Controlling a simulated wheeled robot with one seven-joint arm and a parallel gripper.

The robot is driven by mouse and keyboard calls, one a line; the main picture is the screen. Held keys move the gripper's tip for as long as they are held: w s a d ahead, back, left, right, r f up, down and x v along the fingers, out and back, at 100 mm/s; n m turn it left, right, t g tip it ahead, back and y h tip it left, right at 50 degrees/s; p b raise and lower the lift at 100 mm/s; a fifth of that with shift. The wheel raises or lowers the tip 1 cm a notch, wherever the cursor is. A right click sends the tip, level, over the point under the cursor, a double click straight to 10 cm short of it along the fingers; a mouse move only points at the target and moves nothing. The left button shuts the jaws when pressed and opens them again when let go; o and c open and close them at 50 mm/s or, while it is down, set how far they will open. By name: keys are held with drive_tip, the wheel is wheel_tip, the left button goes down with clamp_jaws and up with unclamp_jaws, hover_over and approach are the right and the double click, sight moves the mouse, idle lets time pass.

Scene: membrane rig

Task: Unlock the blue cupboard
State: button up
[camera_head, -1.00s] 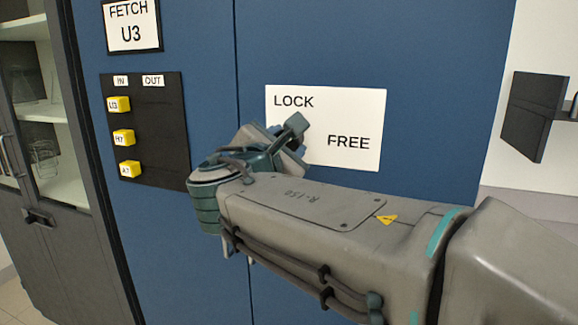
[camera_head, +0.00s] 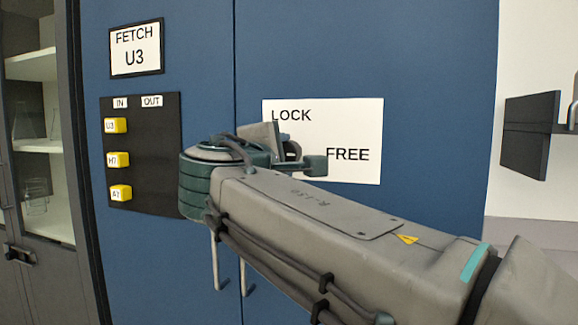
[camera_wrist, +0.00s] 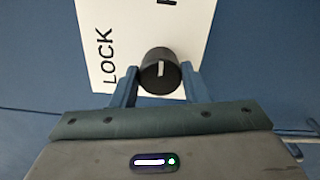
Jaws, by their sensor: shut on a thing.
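The blue cupboard (camera_head: 420,60) fills the head view, with a white plate (camera_head: 350,115) reading LOCK and FREE. The wrist view shows a round black knob (camera_wrist: 158,82) with a white mark on the plate (camera_wrist: 185,30). My gripper (camera_wrist: 160,88) is shut on the knob, one finger on each side. The mark runs upright in the wrist view, with LOCK to the left and another label cut off at the top. In the head view my gripper (camera_head: 300,160) is in front of the plate and hides the knob.
Two door handles (camera_head: 215,260) hang below my wrist by the door seam. A black board (camera_head: 150,150) on the left holds yellow tags (camera_head: 117,160) under IN; the OUT column is bare. A sign (camera_head: 137,48) reads FETCH U3. A glass-door cabinet (camera_head: 40,150) stands at left.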

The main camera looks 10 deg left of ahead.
idle(0.4)
drive_tip(key=o, duration=1)
drive_tip(key=s, duration=0.9)
drive_tip(key=s+a, duration=0.1)
drive_tip(key=s, duration=0.3)
drive_tip(key=shift+s+f+p, duration=0.15)
drive_tip(key=shift+s+p, duration=0.2)
drive_tip(key=shift+s, duration=0.05)
